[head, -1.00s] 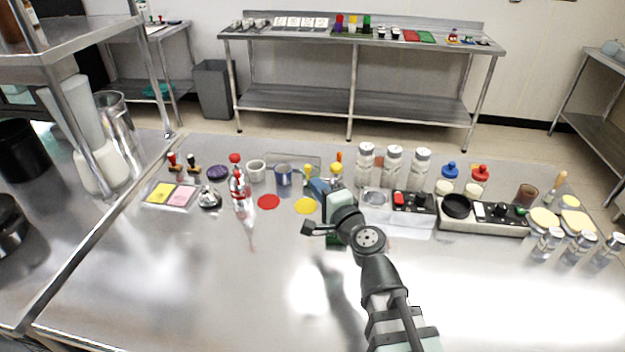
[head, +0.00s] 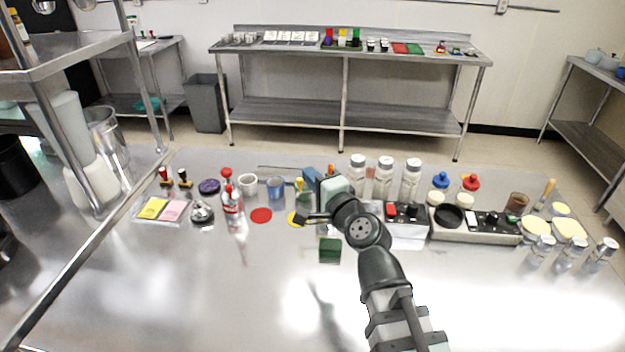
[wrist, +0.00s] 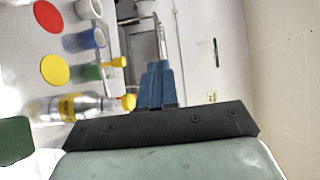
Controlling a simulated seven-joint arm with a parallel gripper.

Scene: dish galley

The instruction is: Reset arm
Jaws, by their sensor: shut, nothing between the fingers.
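My gripper (head: 311,180) is over the middle of the steel counter, its blue fingers pointing away from me, above the row of items. In the wrist view the blue fingers (wrist: 157,84) are together with nothing between them. A bottle with a yellow cap (wrist: 85,105) shows left of the fingers there, apart from them. My arm reaches in from the lower right. A dark green block (head: 330,250) lies on the counter below the gripper, and part of a dark green shape is at the wrist view's left edge.
Red (head: 261,215) and yellow discs, a white cup (head: 247,185), a blue cup (head: 275,188) and a red-capped bottle (head: 232,207) stand left of the gripper. White-topped shakers (head: 384,178) and a control box (head: 405,213) stand right. The front left counter is clear.

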